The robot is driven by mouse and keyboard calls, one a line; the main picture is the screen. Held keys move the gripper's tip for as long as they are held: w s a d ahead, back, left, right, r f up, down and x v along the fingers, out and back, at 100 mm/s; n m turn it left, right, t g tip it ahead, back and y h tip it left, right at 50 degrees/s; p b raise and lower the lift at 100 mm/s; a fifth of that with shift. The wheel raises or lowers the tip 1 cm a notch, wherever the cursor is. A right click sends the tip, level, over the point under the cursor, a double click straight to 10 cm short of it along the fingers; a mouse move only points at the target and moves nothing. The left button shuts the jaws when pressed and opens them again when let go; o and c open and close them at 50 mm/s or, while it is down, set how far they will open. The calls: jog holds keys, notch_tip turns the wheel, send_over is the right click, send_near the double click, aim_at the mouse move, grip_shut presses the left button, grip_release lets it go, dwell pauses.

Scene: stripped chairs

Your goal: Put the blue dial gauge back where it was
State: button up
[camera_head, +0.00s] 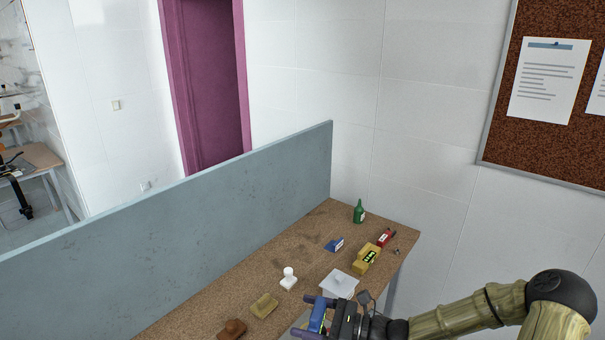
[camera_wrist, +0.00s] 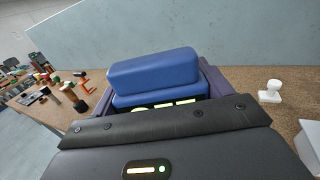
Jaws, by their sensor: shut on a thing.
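The blue dial gauge (camera_wrist: 155,78) is a blocky blue body with pale yellow-green marks low on its visible side. My gripper (camera_head: 315,318) is shut on it at the near edge of the workbench; the gauge also shows as a blue patch between the fingers in the head view (camera_head: 317,317). In the wrist view it sits between the purple fingers, its lower part hidden by the gripper body. The head view does not show clearly how high it is above the bench.
On the brown bench (camera_head: 220,310) stand a small blue block with a pale label (camera_head: 334,245), a white stamp-like piece (camera_head: 289,278), a white box (camera_head: 340,283), a yellow device (camera_head: 367,257), a red item (camera_head: 385,238) and a green bottle (camera_head: 359,211). A grey-blue partition (camera_head: 200,220) runs behind.

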jog(key=shift+w+d+f+m+t, duration=0.2)
jog(key=shift+w+m+t, duration=0.1)
jog(key=shift+t, duration=0.2)
jog(key=w+d+f+m+t+h, duration=0.3)
jog(key=d+f+m+t+h, duration=0.6)
jog(key=f, duration=0.3)
jog(key=s+d+f+m+t+h+b, duration=0.1)
jog(key=f+h+b, duration=0.3)
jog(key=f, duration=0.6)
jog(key=s+d+f+m+t+h+b, duration=0.1)
jog(key=s+d+f+m+h+b, duration=0.1)
jog(key=f+b, duration=0.4)
notch_tip(320, 180, down, 4)
jog(key=shift+d+r+m+t+h, duration=0.1)
jog(key=shift+d+m+t+h, duration=0.3)
jog(key=shift+d+m+h, duration=0.45)
jog(key=shift+a+h, duration=0.25)
jog(key=shift+d, duration=0.1)
